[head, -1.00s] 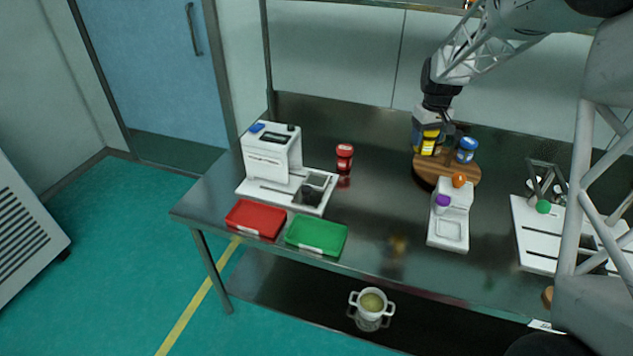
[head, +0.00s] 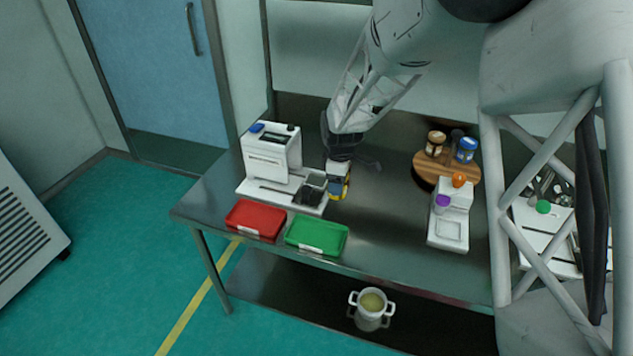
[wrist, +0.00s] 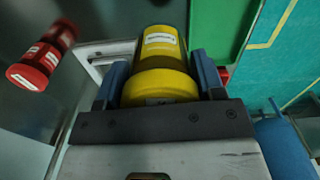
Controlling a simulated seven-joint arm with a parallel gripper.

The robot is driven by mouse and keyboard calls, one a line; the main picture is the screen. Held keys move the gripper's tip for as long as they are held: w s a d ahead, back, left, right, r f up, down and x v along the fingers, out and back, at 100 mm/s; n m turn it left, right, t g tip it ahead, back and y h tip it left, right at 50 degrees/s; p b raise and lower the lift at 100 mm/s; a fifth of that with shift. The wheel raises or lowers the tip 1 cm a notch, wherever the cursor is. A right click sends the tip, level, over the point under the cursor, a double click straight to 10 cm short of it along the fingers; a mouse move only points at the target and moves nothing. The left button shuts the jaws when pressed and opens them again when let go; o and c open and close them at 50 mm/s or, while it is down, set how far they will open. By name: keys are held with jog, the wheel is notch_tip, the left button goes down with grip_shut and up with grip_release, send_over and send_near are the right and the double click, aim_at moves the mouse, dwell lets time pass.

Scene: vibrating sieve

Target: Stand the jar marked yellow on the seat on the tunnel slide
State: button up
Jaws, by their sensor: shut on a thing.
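My gripper (head: 338,183) is shut on the yellow jar (wrist: 163,60), which lies between its two fingers in the wrist view. In the head view the yellow jar (head: 345,188) shows only in part, close to the right end of a white machine (head: 270,150). A dark block beside a grey frame (head: 308,193) sits on that machine's low base, just left of my gripper. I take this for the tunnel slide with its seat, though the details are too small to be sure. In the wrist view a pale frame (wrist: 92,50) shows left of the jar.
A red jar (wrist: 40,60) stands near my gripper; my arm hides it in the head view. A red tray (head: 256,219) and a green tray (head: 317,236) lie in front. A round wooden board (head: 425,172) with jars and a white scale-like device (head: 448,232) are to the right.

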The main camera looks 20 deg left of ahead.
jog(key=shift+s+a+f+n, duration=0.35)
jog(key=shift+s+a, duration=0.2)
jog(key=shift+s, duration=0.1)
jog(key=shift+s+a+f+n, duration=0.25)
jog(key=shift+s+a+n, duration=0.1)
jog(key=shift+s+a, duration=0.2)
send_over(317, 181)
jog(key=shift+f, duration=0.75)
jog(key=shift+f, duration=1.75)
jog(key=shift+f, duration=0.15)
jog(key=o, duration=1)
jog(key=shift+c, duration=0.2)
